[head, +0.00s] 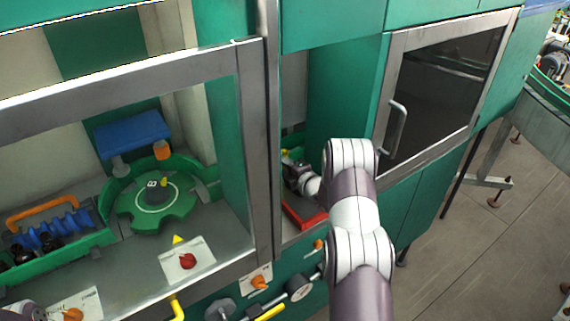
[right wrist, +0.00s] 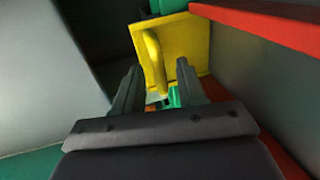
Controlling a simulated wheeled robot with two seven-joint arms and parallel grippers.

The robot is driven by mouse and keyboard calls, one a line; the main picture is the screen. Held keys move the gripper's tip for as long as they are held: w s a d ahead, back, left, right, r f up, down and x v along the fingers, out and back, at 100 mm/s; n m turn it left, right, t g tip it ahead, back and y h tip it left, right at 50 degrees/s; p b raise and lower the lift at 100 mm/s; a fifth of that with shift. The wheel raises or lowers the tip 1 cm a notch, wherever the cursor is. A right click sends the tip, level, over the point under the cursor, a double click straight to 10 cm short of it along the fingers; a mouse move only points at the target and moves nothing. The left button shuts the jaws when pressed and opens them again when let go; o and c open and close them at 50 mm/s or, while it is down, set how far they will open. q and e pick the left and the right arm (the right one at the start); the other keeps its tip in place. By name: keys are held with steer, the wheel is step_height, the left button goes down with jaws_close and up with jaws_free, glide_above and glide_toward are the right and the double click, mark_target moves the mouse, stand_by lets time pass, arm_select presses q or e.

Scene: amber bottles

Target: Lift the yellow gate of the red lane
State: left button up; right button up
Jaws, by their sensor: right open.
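The yellow gate (right wrist: 188,45) stands ahead in the right wrist view, a flat yellow panel with an upright yellow handle (right wrist: 153,62) on its near face. The red lane (right wrist: 265,28) shows as a red wall on the right of that view; in the head view its red edge (head: 303,217) shows low in the cabinet opening. My right gripper (right wrist: 158,68) is open, its two fingers on either side of the handle as seen from the wrist. Contact cannot be told. My left gripper is not visible.
A metal door post (head: 268,130) stands left of my right arm, and a green panel (head: 345,110) stands behind it. A green round carousel (head: 150,205) and an orange-handled rack (head: 45,212) sit in the left bay. A grey wall (right wrist: 40,70) is left of the wrist.

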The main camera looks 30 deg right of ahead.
steer(key=shift+s+r, duration=0.1)
steer(key=shift+s, duration=0.05)
jaws_close()
step_height(320, 180, up, 17)
steer(key=p, duration=0.1)
steer(key=shift+w+r+p, duration=0.2)
steer(key=shift+w+p, duration=0.05)
steer(key=shift+p, duration=0.15)
jaws_free()
steer(key=shift+r, duration=0.1)
steer(key=shift+s, duration=0.2)
